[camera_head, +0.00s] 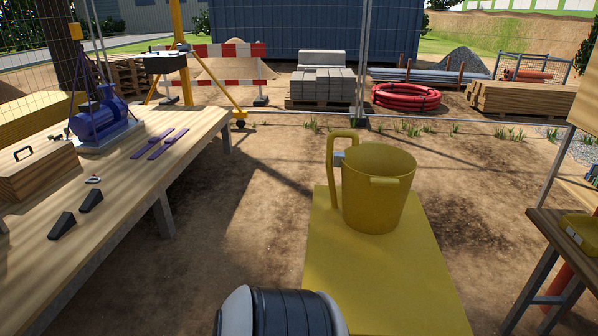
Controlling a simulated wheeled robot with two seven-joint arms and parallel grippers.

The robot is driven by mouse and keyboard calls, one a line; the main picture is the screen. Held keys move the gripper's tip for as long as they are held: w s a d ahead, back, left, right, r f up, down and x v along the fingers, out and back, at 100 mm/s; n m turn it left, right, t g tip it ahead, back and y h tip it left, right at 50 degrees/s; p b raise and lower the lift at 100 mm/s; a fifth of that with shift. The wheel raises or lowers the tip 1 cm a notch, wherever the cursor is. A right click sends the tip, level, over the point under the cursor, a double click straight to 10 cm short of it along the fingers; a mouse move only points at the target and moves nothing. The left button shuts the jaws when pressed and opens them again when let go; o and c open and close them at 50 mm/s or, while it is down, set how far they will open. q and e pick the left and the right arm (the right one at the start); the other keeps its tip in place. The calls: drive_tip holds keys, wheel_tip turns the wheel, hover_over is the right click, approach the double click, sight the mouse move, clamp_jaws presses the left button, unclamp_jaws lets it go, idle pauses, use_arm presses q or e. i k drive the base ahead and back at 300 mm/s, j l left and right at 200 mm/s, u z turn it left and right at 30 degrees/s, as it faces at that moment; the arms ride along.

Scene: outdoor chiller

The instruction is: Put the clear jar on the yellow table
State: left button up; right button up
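The yellow table (375,285) stands in front of me, its top running from the bottom edge to the middle of the view. A large yellow jug (378,205) with an upright handle on its left is upright at the table's far end. It looks opaque and close to the table's colour. I cannot make out a clear jar. A small grey piece shows between the handle and the jug wall; I cannot tell what it is. A grey and black ribbed part, probably of my own arm, shows at the bottom. Neither gripper's fingers can be made out.
A wooden workbench (140,150) on the left holds a blue pump (100,118), purple strips (168,143), black wedges (63,225) and a wooden box (35,172). A brown table (560,240) with a yellow case (582,232) stands at right. Bare ground lies between.

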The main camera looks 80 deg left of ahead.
sight(380, 287)
drive_tip(key=k+j+u, duration=0.2)
drive_tip(key=j, duration=0.2)
drive_tip(key=k+j+u, duration=0.2)
drive_tip(key=j, duration=0.2)
drive_tip(key=k+j+u, duration=0.2)
drive_tip(key=j, duration=0.25)
drive_tip(key=j+u, duration=0.25)
drive_tip(key=j, duration=0.2)
drive_tip(key=k+j+u, duration=0.2)
drive_tip(key=j, duration=0.3)
drive_tip(key=i+l, duration=0.05)
